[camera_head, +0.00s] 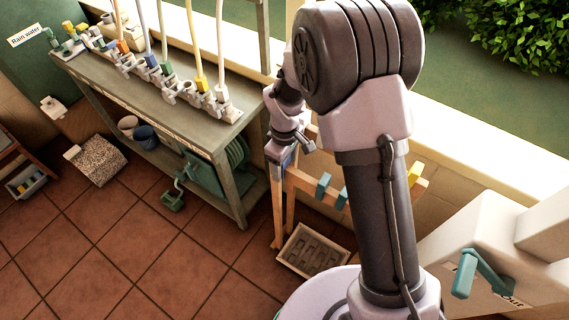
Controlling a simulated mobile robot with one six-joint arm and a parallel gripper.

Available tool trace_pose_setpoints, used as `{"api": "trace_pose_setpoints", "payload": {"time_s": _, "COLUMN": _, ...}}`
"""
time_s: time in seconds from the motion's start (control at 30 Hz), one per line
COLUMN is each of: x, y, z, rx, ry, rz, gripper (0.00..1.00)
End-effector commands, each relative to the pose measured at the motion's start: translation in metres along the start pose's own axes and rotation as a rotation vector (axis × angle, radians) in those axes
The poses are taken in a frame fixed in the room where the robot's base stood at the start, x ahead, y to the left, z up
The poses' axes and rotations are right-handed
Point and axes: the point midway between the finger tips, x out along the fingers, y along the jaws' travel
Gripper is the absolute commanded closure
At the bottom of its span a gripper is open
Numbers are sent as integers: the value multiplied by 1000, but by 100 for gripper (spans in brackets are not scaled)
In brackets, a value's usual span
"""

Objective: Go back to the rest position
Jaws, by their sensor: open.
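My arm rises at the right of the view and bends over at the top. Its wrist hangs down near the middle, with my gripper (283,160) pointing downward in front of the left end of a wooden rack (290,208). The gripper is open, and I see nothing held in it. Its fingertips are small and hard to separate from the wood behind, so I cannot tell whether they touch it.
A long bench (190,130) with hoses and valves stands at left. A shallow tray (312,250) lies below the rack. A pale box with a teal handle (478,272) is at lower right. A pebbled mat (97,160) lies left. The tiled floor (150,250) is mostly clear.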

Motion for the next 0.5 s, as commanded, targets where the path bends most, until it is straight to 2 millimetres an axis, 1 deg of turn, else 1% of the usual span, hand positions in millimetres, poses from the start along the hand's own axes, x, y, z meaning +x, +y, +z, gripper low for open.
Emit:
{"api": "trace_pose_setpoints", "payload": {"time_s": 0.03, "x": -15, "y": 0, "z": 0, "rx": 0, "ry": 1, "rz": 1, "gripper": 37}}
{"api": "trace_pose_setpoints", "payload": {"time_s": 0.3, "x": -62, "y": 0, "z": 0, "rx": 0, "ry": 1, "rz": 1, "gripper": 37}}
{"api": "trace_pose_setpoints", "payload": {"time_s": 0.4, "x": -73, "y": 0, "z": 0, "rx": 0, "ry": 0, "rz": 1, "gripper": 37}}
{"api": "trace_pose_setpoints", "payload": {"time_s": 0.5, "x": -71, "y": 0, "z": 0, "rx": 0, "ry": 0, "rz": 0, "gripper": 37}}
